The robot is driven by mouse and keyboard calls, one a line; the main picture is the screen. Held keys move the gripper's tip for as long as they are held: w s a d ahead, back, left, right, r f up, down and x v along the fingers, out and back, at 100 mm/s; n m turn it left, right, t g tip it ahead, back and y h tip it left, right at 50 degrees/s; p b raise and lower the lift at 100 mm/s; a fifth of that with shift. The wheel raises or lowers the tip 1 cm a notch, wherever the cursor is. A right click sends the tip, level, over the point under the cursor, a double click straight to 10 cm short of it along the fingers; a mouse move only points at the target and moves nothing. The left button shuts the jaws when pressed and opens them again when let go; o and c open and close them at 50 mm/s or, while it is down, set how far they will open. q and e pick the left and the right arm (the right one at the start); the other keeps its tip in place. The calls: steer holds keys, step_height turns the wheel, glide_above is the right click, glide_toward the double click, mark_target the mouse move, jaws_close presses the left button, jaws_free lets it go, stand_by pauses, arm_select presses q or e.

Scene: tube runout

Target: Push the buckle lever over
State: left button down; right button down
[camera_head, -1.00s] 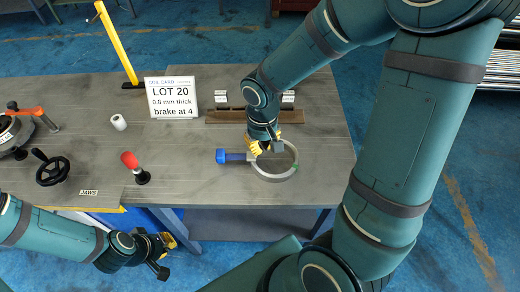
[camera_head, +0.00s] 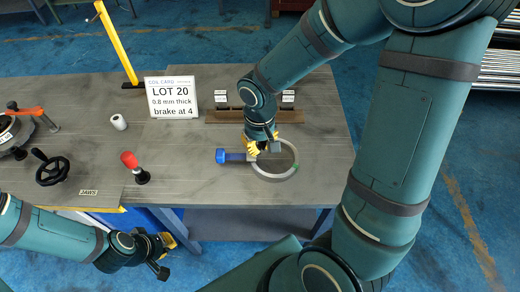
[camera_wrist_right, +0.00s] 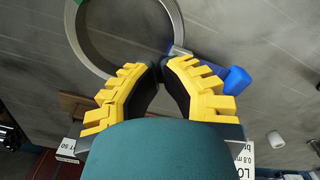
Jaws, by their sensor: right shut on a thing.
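A grey metal ring (camera_head: 291,172) lies on the right part of the table and has a small green mark on it. A blue-ended lever (camera_head: 228,156) sticks out from the ring's left side on a short grey piece. Both the ring (camera_wrist_right: 78,38) and the blue end (camera_wrist_right: 236,80) show in the right wrist view. My right gripper (camera_head: 251,150) is at the ring's upper left, close to the lever. Its yellow fingers (camera_wrist_right: 160,68) are nearly together on the ring's band; the exact contact is hidden. My left gripper (camera_head: 168,256) is low, off the table's front edge; its opening is unclear.
A lot card (camera_head: 172,97) stands behind the ring, beside a brown rack (camera_head: 225,116). A red-handled lever (camera_head: 131,163), a white cylinder (camera_head: 119,122), a black handwheel (camera_head: 52,170) and a yellow post (camera_head: 117,42) stand to the left. Table right of the ring is clear.

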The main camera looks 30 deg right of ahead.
stand_by(0.3)
steer(key=shift+r+p, duration=2.05)
steer(key=shift+r, duration=0.5)
step_height(320, 180, up, 12)
steer(key=shift+f, duration=0.1)
